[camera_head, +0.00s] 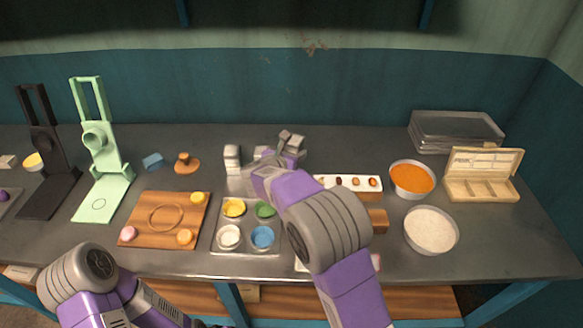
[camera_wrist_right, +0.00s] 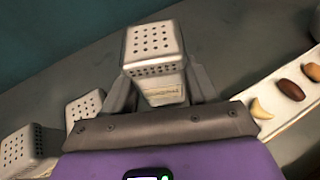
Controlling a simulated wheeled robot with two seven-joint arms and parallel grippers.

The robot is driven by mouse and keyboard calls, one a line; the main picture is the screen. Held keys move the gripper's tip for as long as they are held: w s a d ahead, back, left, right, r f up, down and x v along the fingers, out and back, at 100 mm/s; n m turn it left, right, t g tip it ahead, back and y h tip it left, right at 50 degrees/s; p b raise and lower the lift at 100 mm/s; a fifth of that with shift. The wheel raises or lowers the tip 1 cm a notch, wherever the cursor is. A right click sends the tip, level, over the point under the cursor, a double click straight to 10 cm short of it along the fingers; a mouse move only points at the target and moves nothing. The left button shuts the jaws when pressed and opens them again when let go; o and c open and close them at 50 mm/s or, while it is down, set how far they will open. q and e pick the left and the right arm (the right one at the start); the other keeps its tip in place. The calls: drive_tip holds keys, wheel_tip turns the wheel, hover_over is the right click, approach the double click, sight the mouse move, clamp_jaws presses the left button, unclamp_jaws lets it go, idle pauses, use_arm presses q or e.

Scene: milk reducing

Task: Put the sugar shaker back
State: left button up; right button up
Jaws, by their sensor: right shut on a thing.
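A pale grey shaker (camera_wrist_right: 155,50) with a perforated top is held upright between the fingers of my right gripper (camera_wrist_right: 160,92) in the wrist view. Its front label is too small to read surely. In the head view my right gripper (camera_head: 283,155) is at the back of the counter, and the held shaker (camera_head: 292,138) shows partly beyond it. Two similar shakers stand to the left in the wrist view, one nearer (camera_wrist_right: 84,108) and one at the edge (camera_wrist_right: 28,148). A shaker also stands at left in the head view (camera_head: 232,156). My left gripper is out of view.
A tray of coloured cups (camera_head: 217,243) and a wooden board (camera_head: 140,222) lie left of my right arm.

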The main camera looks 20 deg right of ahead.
wheel_tip(320, 180, down, 4)
drive_tip(key=shift+f+b, duration=0.25)
drive_tip(key=shift+b, duration=0.45)
drive_tip(key=o, duration=0.9)
drive_tip(key=shift+c, duration=0.2)
drive_tip(key=p+v, duration=0.2)
drive_tip(key=v, duration=1)
drive_tip(key=shift+r, duration=0.1)
drive_tip(key=shift+r, duration=0.1)
